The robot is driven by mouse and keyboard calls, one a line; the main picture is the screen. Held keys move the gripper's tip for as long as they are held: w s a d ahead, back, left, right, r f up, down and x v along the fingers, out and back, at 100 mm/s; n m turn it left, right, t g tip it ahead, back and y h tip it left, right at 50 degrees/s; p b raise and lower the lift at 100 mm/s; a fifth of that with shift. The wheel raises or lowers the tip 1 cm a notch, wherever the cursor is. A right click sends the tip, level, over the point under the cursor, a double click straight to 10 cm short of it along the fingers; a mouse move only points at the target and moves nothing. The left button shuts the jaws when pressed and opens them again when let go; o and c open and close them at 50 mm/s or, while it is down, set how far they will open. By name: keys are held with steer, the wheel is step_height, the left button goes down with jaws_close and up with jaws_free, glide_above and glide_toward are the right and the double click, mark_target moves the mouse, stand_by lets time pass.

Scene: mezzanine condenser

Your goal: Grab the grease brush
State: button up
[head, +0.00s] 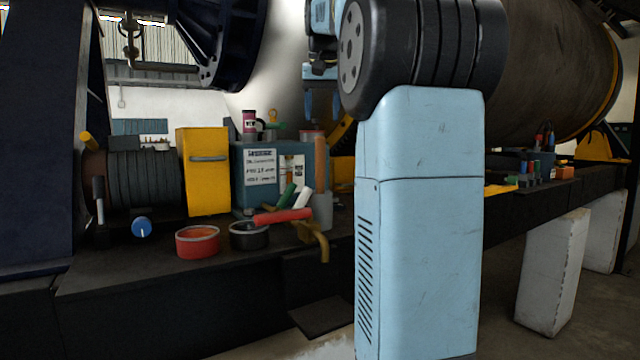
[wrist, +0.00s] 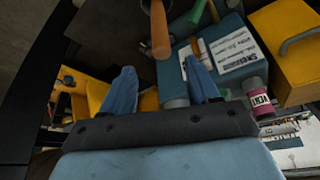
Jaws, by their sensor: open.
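My gripper (head: 322,108) hangs fingers down above the workbench in the head view, partly hidden by my own arm. In the wrist view its two blue fingers (wrist: 162,68) are apart with nothing held between them. An upright orange-brown handle (head: 320,160) with a grey lower part stands at the bench front, below my gripper in the head view. It looks like the grease brush, but its bristles cannot be made out. In the wrist view the handle (wrist: 160,28) shows at the top, lined up with the gap between the fingertips and apart from them.
A blue-grey labelled box (head: 262,205) and a yellow case (head: 205,172) stand behind and left. A red tin (head: 198,243), a black tin (head: 248,238), a red-handled tool (head: 282,216) and a curved brown piece (head: 318,240) crowd the front. A pink-labelled bottle (wrist: 258,95) is near the box.

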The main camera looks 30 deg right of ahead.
mark_target(320, 145)
steer(key=shift+x, duration=4.8)
steer(key=shift+a, duration=0.1)
steer(key=shift+c, duration=0.2)
jaws_close()
